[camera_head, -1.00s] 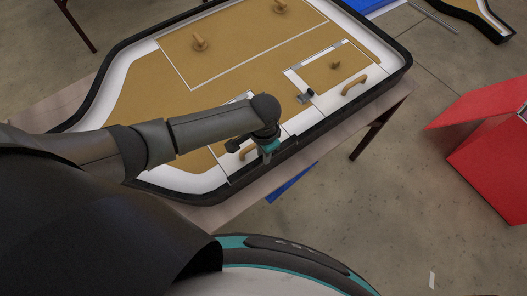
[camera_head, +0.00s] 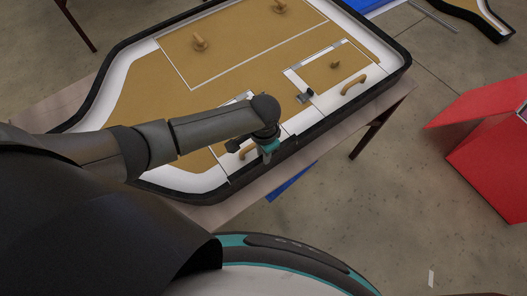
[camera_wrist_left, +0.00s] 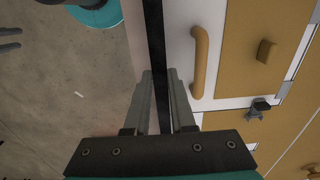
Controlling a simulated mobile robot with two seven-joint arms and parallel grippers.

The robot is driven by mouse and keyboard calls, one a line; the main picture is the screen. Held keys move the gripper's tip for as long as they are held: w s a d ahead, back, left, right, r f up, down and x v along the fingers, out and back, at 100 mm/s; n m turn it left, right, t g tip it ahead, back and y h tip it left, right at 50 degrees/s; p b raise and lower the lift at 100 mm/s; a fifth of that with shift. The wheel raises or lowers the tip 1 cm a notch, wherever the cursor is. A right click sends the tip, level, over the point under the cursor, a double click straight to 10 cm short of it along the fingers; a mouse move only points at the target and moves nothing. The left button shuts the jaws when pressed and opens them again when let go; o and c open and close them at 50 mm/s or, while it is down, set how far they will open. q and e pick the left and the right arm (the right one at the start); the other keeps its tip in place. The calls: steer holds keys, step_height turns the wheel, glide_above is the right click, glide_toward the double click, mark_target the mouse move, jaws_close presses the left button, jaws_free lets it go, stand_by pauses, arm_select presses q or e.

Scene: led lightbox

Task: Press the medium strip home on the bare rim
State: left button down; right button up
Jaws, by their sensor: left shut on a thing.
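The lightbox (camera_head: 137,92) lies on a table, with a black rim around its white and tan face. My left gripper (camera_head: 268,150) is at the box's near edge, pointing down. In the left wrist view my left gripper (camera_wrist_left: 159,74) is shut on a thin black strip (camera_wrist_left: 155,30) running lengthwise between its fingers. The strip lies along the white edge; I cannot tell whether it is fully seated. The fingers and arm hide part of the rim. Two parted grey prongs, seemingly my right gripper (camera_wrist_left: 9,39), show at the wrist view's left edge, empty.
Wooden handles (camera_head: 353,85) and knobs (camera_head: 335,65) stand up from the box face, with a small dark latch (camera_head: 306,96) close to my gripper. A red open case (camera_head: 490,150) is on the floor at right.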

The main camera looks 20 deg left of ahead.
arm_select(q)
steer(key=shift+f+b, duration=0.9)
steer(key=shift+f, duration=0.65)
steer(key=c, duration=0.7)
jaws_free()
steer(key=shift+r, duration=0.1)
step_height(320, 180, up, 6)
steer(key=p, duration=0.6)
steer(key=shift+f, duration=0.2)
steer(key=shift+r, duration=1.2)
